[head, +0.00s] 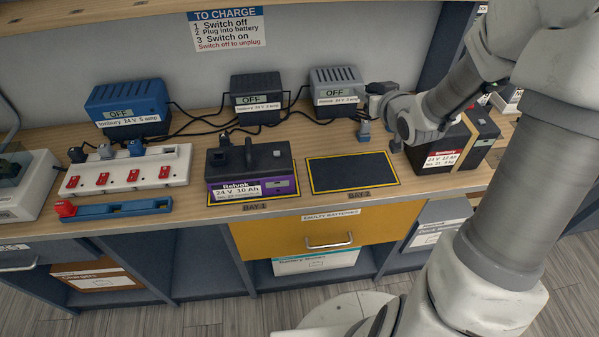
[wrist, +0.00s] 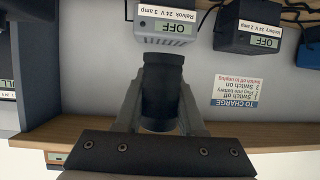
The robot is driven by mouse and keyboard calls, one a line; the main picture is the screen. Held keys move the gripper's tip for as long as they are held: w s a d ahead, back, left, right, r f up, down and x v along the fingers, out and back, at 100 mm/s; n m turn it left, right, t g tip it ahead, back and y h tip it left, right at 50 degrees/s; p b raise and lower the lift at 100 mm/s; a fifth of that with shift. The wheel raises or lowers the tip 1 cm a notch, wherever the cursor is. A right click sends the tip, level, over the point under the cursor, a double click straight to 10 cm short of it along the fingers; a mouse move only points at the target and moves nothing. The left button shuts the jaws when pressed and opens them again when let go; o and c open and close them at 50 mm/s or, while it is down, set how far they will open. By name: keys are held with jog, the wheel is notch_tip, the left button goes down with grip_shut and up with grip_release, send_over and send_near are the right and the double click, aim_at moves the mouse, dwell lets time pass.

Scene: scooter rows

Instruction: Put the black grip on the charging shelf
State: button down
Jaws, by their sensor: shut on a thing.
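The black grip (wrist: 163,85) is a short dark cylinder held between the two grey fingers of my gripper (wrist: 160,112) in the wrist view, which looks upside down. In the head view my gripper (head: 365,128) hangs over the back of the wooden counter, right beside the grey charger and behind bay 2; I cannot clearly make out the grip there. Which surface is the charging shelf is not labelled; the wooden counter (head: 215,220) bears the chargers and bays, and an upper wooden shelf (head: 130,12) runs above the sign.
Blue (head: 128,105), black (head: 256,98) and grey (head: 337,90) chargers read OFF, with loose cables around. A purple-black battery (head: 250,172) stands in bay 1. Bay 2 (head: 353,172) is empty. A black battery with a red label (head: 455,145) stands right of it. A power strip (head: 125,171) lies left.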

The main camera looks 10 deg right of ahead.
jog(key=s+d+f+n+y+b, duration=0.1)
jog(key=s+d+f+b, duration=0.25)
jog(key=s, duration=0.35)
jog(key=s+d+f+n+y+b, duration=0.1)
jog(key=s+d+f+y+b, duration=0.2)
jog(key=s, duration=0.4)
jog(key=h+b, duration=0.1)
jog(key=b, duration=0.5)
send_over(377, 162)
jog(key=shift+g, duration=0.3)
notch_tip(377, 162, down, 8)
jog(key=shift+s, duration=0.1)
jog(key=shift+f+b, duration=1.15)
jog(key=shift+f, duration=0.8)
jog(key=shift+f, duration=0.15)
jog(key=c, duration=0.5)
grip_release()
